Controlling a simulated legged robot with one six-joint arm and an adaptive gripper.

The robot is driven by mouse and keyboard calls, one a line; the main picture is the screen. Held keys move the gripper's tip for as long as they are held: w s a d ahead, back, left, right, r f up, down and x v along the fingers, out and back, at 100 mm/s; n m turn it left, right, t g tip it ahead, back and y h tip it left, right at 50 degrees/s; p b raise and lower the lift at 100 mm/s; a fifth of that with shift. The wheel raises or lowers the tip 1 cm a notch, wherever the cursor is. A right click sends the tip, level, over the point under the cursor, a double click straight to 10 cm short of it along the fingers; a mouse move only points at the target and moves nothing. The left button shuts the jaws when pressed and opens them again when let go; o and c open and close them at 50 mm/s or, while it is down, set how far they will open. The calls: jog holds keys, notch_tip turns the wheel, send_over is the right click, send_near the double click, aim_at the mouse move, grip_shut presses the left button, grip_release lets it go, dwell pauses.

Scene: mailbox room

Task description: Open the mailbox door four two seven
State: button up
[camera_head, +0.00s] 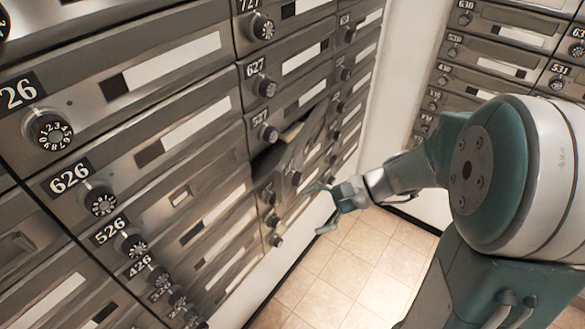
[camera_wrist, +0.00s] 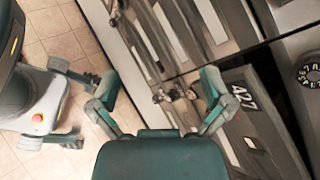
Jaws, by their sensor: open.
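The mailbox door 427 shows its number plate (camera_wrist: 242,96) in the wrist view, at the right behind my right finger. In the head view, a door (camera_head: 305,146) directly below 527 stands swung out from the wall, with a dark gap at its left side. A round knob (camera_head: 296,178) shows near its lower edge. My gripper (camera_head: 322,208) is open and empty, to the right of and below this door in the head view. It also shows in the wrist view (camera_wrist: 159,88), fingers spread wide. I see no clear contact with the door.
Door 527 (camera_head: 290,122) is above the swung-out door and 627 (camera_head: 299,62) is higher. Column 526 and 626 (camera_head: 122,172) is at the left. Another mailbox bank (camera_head: 500,42) stands at the back right. The tiled floor (camera_head: 350,265) is clear.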

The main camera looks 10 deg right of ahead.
aim_at(301, 180)
jog(key=w+d+f+m+t+y, duration=0.3)
jog(key=w+d+f+m+t, duration=0.3)
jog(key=w+d+m+t, duration=0.3)
jog(key=shift+m, duration=0.6)
jog(key=x, duration=1.2)
jog(key=shift+s+f, duration=0.15)
jog(key=shift+f, duration=0.1)
jog(key=shift+c, duration=0.3)
jog(key=c, duration=1.2)
